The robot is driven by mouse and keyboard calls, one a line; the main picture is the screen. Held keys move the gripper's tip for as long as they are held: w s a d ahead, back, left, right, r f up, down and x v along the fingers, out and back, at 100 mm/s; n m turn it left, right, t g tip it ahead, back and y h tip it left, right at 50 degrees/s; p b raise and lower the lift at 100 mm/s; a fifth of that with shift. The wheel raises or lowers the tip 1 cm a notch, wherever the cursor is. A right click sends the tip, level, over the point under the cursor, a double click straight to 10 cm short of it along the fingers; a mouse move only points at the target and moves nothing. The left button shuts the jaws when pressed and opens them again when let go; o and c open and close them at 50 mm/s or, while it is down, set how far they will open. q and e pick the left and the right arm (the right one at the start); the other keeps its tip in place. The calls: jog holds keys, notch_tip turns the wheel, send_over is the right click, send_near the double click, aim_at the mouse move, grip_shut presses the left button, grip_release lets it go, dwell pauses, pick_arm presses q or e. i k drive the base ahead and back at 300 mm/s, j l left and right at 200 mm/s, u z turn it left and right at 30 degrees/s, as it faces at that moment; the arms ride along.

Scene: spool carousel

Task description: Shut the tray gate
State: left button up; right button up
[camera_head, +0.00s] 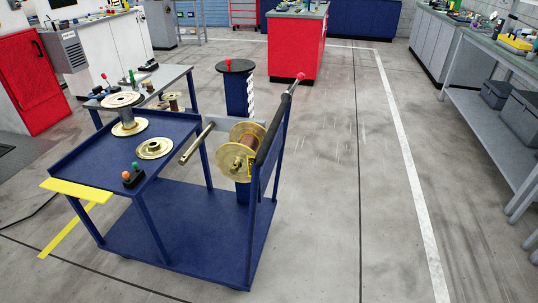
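A blue cart carries a blue tray (108,157) on its left half. A yellow flap (77,190), which looks like the tray gate, sticks out roughly level from the tray's near left edge, so that side stands open. A small black box (133,179) with an orange and a green button sits near the tray's front edge. Neither of my grippers is in view.
A brass spool (241,153) hangs at the cart's right, beside a bare metal rod (197,144) and a black lever (272,130) with a red knob. A grey side table and a blue pedestal (238,90) stand behind. The floor right and front is clear.

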aim_at(99, 196)
jog(key=l, duration=0.2)
jog(key=i+j+z, duration=0.1)
jog(key=j, duration=0.65)
jog(key=i+j, duration=0.1)
jog(key=j, duration=0.65)
jog(key=j+z, duration=0.15)
jog(key=j, duration=0.6)
jog(key=i, duration=0.05)
